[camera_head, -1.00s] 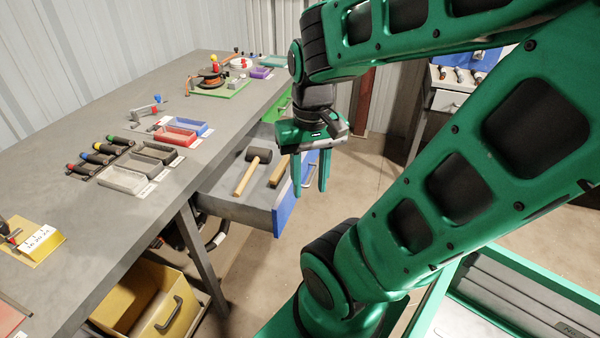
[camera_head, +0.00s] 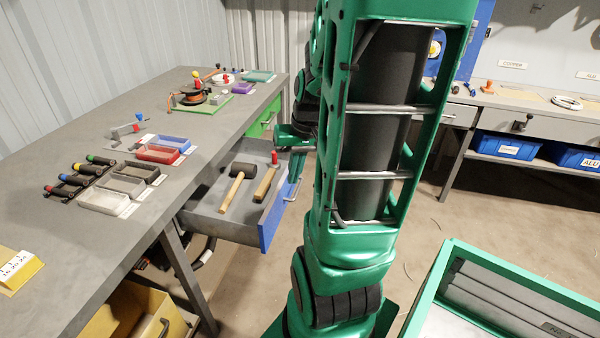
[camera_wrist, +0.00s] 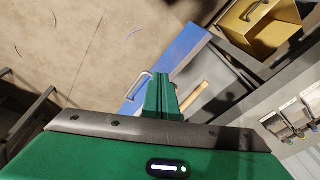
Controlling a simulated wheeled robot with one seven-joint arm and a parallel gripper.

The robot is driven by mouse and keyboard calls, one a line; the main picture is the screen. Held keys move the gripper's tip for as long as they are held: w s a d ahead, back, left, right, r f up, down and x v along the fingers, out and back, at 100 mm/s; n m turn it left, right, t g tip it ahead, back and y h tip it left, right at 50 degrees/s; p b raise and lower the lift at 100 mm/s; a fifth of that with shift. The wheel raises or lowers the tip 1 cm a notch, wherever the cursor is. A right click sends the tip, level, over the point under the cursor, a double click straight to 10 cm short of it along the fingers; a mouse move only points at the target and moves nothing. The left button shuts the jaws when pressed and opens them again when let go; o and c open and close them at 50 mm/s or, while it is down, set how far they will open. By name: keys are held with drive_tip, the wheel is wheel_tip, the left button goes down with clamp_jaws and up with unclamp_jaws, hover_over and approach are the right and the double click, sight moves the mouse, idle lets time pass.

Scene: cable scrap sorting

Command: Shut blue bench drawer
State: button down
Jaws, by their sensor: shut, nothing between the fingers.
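The drawer with the blue front (camera_head: 272,218) stands open, pulled out from the grey bench. It also shows in the wrist view (camera_wrist: 172,59), with a pale bar handle (camera_wrist: 137,86) on its front. A mallet (camera_head: 238,182) and another wooden-handled tool (camera_head: 264,184) lie inside. My gripper (camera_wrist: 160,76) is shut and empty, its fingertips beside the handle and near the blue front's top edge. I cannot tell if they touch it. In the head view my gripper is at the drawer's outer end, partly hidden behind my arm.
A green drawer front (camera_head: 263,120) sits farther along. Bare floor (camera_head: 415,225) lies right of my arm, with a green-rimmed container (camera_head: 437,285) in front.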

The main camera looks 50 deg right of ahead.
drive_tip(key=w+d+f+m+t+h, duration=0.15)
drive_tip(key=d+f, duration=0.25)
drive_tip(key=d, duration=0.6)
drive_tip(key=d+f+m+t, duration=0.3)
drive_tip(key=d+f, duration=0.1)
drive_tip(key=d, duration=0.5)
drive_tip(key=w+f, duration=0.7)
drive_tip(key=w, duration=0.2)
drive_tip(key=shift+w+d+f, duration=0.2)
drive_tip(key=shift+w+f, duration=0.15)
drive_tip(key=shift+w, duration=0.05)
drive_tip(key=w+a, duration=0.3)
drive_tip(key=w, duration=0.4)
drive_tip(key=w+a, duration=0.2)
drive_tip(key=w, duration=0.5)
drive_tip(key=w+a, duration=0.3)
drive_tip(key=w, duration=0.4)
drive_tip(key=shift+a, duration=0.35)
drive_tip(key=shift+s, duration=0.2)
